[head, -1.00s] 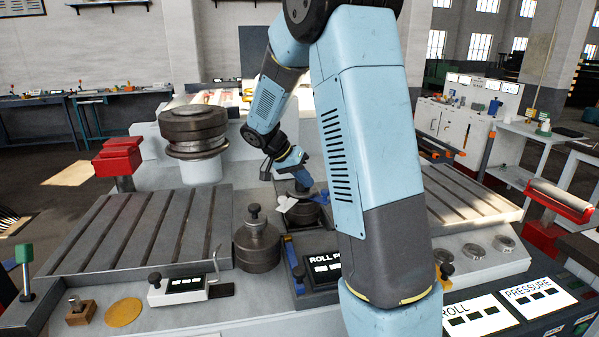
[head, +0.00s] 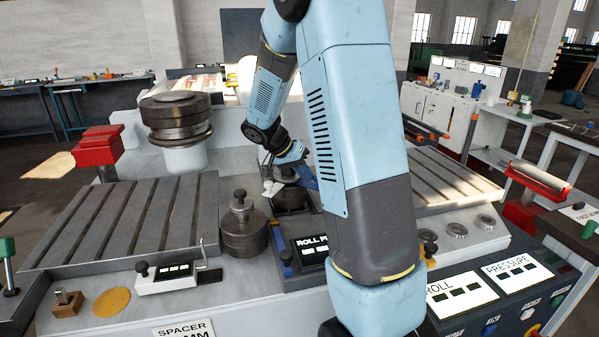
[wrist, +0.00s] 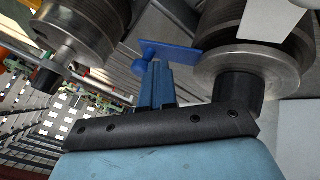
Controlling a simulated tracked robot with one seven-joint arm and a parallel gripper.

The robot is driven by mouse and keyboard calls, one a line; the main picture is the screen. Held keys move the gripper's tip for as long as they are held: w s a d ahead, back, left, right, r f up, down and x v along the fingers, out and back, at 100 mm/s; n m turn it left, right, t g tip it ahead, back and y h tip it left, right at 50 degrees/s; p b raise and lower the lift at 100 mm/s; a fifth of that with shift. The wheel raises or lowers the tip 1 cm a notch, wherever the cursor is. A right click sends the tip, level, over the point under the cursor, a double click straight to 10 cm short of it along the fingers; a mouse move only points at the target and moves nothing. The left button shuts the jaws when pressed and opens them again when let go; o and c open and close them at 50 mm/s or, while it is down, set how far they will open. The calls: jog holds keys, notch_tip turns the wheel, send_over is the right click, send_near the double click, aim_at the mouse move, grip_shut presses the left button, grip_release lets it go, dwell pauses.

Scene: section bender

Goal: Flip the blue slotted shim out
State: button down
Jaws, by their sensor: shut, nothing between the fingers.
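The blue slotted shim (wrist: 172,55) is a flat blue plate beside the right-hand roller in the wrist view, with a rounded tab at its left end. In the head view it shows as a blue patch (head: 307,178) beside the middle roller, partly covered by my arm. Its slot is not visible. My gripper (wrist: 157,68) is shut and empty, its fingertips at the shim's near edge. I cannot tell whether they touch it. In the head view my gripper (head: 290,172) is small, over the middle roller (head: 293,198).
A white piece (head: 272,187) lies close to my gripper. Slotted plates (head: 125,215) flank the rollers. A ROLL display panel (head: 312,246) stands in front.

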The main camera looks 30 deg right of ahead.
jog(key=shift+s+d, duration=0.3)
jog(key=shift+s, duration=0.15)
jog(key=v, duration=1)
jog(key=shift+w, duration=0.2)
jog(key=shift+a, duration=0.1)
